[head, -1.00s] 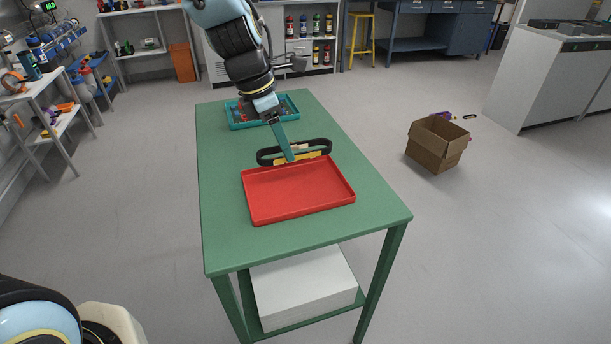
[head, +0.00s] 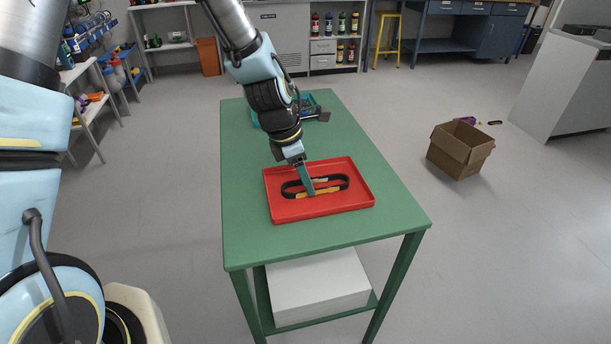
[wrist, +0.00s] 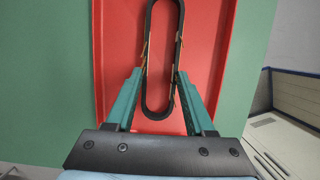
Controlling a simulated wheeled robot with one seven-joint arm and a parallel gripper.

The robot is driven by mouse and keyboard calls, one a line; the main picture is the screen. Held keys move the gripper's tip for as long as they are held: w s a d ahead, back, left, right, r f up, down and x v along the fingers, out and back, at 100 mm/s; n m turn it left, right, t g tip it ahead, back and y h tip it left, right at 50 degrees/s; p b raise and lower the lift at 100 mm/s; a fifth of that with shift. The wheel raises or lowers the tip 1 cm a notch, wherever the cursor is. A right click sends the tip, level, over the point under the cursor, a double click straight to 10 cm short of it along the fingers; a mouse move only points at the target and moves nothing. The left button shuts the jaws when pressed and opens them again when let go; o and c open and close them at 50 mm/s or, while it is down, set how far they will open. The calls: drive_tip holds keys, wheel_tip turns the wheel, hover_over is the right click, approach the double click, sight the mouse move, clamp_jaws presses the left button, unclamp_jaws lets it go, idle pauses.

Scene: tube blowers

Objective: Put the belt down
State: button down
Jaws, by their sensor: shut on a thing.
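The black belt (head: 347,184) is a long closed loop. It is over the red tray (head: 364,199), within its rim; I cannot tell whether it touches the tray floor. My gripper (head: 310,192) reaches down into the tray and is shut on the belt. In the wrist view the teal fingers of my gripper (wrist: 161,74) press the belt (wrist: 158,115) from both long sides. Yellow-orange strips show along the belt's sides near the fingers. The red tray (wrist: 215,50) lies beneath in that view.
The tray stands on a green table (head: 385,222), with clear surface around it. A teal bin (head: 257,119) stands at the table's far end, partly behind my arm. A cardboard box (head: 455,157) is on the floor to the right.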

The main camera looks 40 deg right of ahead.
drive_tip(key=shift+f, duration=0.15)
drive_tip(key=shift+c, duration=1.3)
unclamp_jaws()
drive_tip(key=b+v, duration=0.1)
drive_tip(key=v, duration=1.1)
drive_tip(key=shift+w, duration=0.15)
